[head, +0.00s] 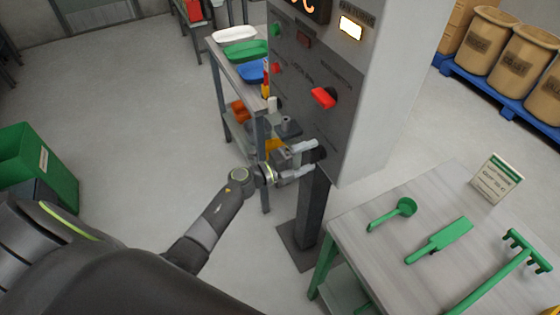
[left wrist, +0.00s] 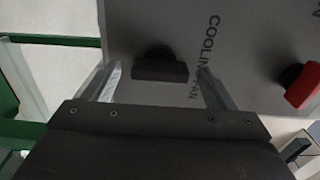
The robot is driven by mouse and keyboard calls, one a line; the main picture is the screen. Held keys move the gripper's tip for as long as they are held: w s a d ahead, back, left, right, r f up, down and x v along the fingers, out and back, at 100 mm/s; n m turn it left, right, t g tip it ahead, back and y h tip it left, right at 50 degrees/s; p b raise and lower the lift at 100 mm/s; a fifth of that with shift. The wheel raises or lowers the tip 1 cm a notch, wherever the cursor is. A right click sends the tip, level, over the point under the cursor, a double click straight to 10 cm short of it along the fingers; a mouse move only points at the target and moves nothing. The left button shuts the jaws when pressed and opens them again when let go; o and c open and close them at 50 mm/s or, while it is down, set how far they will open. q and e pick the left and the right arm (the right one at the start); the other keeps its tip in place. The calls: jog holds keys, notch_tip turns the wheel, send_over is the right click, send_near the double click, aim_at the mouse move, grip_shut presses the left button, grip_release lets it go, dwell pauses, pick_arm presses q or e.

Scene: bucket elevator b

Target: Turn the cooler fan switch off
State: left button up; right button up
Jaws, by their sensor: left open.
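The cooler fan switch is a black rotary knob (left wrist: 160,66) on the grey panel, beside lettering that reads "COOLIN… FAN", partly covered by a finger. Its bar handle lies roughly across the left wrist view. In the head view the knob (head: 319,151) shows low on the control cabinet (head: 345,60), partly behind my fingers. My left gripper (head: 309,158) is open at the panel, one finger to each side of the knob. In the left wrist view both fingertips stand apart from the knob, with gaps on both sides. My right gripper is not in view.
A red knob (head: 323,97) sits higher on the same panel. A table (head: 365,235) with green tools is at the right. A shelf rack (head: 213,62) with trays stands behind the cabinet. A green bin (head: 60,165) is at the left. Open floor lies between.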

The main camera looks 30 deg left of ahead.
pick_arm(q)
jog(key=b+v, duration=0.4)
jog(key=v, duration=1.2)
jog(key=shift+s+a+b, duration=0.2)
jog(key=shift+s+b, duration=0.1)
jog(key=shift+f, duration=0.1)
